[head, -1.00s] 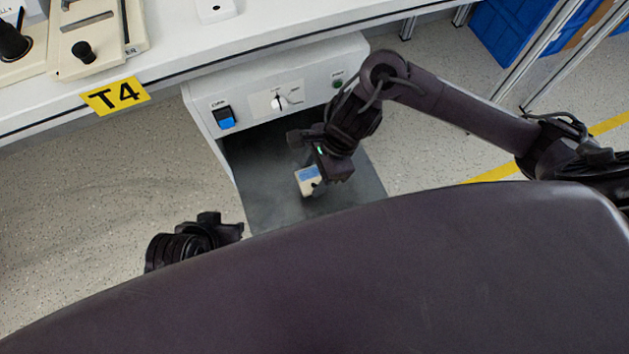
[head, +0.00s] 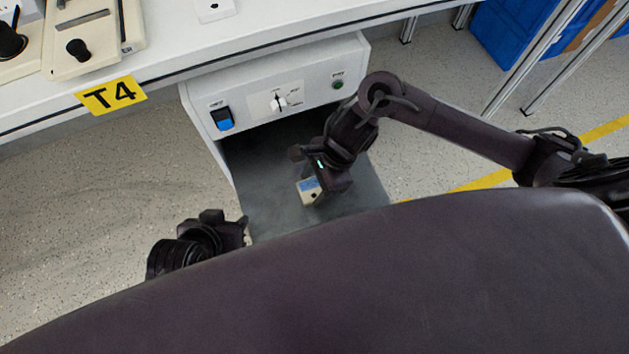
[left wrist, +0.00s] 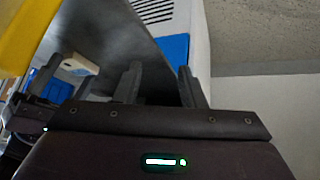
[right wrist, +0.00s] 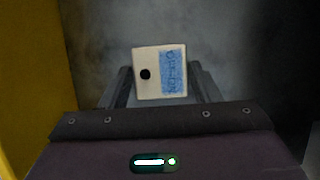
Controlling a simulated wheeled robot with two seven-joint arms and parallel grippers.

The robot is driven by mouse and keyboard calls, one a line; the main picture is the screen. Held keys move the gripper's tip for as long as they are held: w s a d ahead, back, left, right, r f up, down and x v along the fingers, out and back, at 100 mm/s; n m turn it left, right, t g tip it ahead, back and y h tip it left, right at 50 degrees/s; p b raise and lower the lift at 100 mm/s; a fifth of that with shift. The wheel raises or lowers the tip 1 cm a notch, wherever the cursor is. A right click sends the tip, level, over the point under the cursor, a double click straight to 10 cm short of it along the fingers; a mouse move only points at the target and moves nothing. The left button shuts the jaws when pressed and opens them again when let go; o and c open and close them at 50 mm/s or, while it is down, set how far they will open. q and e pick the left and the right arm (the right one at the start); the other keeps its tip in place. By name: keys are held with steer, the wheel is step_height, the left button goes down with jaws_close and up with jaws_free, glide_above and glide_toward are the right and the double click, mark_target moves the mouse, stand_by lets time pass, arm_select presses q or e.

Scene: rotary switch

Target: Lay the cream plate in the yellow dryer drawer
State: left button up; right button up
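The cream plate (head: 309,191) is a small block with a blue label and a black round spot. In the right wrist view the plate (right wrist: 147,88) sits between the fingertips of my right gripper (right wrist: 160,80), which is shut on it. In the head view my right gripper (head: 315,180) holds it over a dark grey surface under the white panel. My left gripper (head: 245,230) is at lower left, apart from the plate; its fingers (left wrist: 160,85) stand apart and empty. A yellow wall (right wrist: 30,75), perhaps the drawer's, shows in the right wrist view. I cannot make out the whole drawer.
The white panel (head: 310,85) carries a blue rocker switch (head: 222,119), a white rotary knob (head: 279,102) and a green button (head: 337,85). Blue bins (head: 510,35) stand at upper right. Open floor lies at left.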

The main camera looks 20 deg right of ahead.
steer(key=o, duration=0.3)
arm_select(q)
steer(key=shift+w+r, duration=0.15)
arm_select(e)
steer(key=shift+r, duration=0.1)
steer(key=shift+d+r+p, duration=0.2)
steer(key=shift+r+p, duration=0.1)
steer(key=shift+r, duration=0.15)
arm_select(q)
steer(key=a, duration=0.1)
steer(key=s+a+g+y+p, duration=0.1)
steer(key=s+a+g+p, duration=0.1)
steer(key=shift+a+f+n+y, duration=0.15)
steer(key=shift+f+n+y, duration=0.15)
arm_select(e)
steer(key=v, duration=1.1)
arm_select(q)
steer(key=shift+s, duration=0.15)
arm_select(e)
steer(key=shift+s+f, duration=0.1)
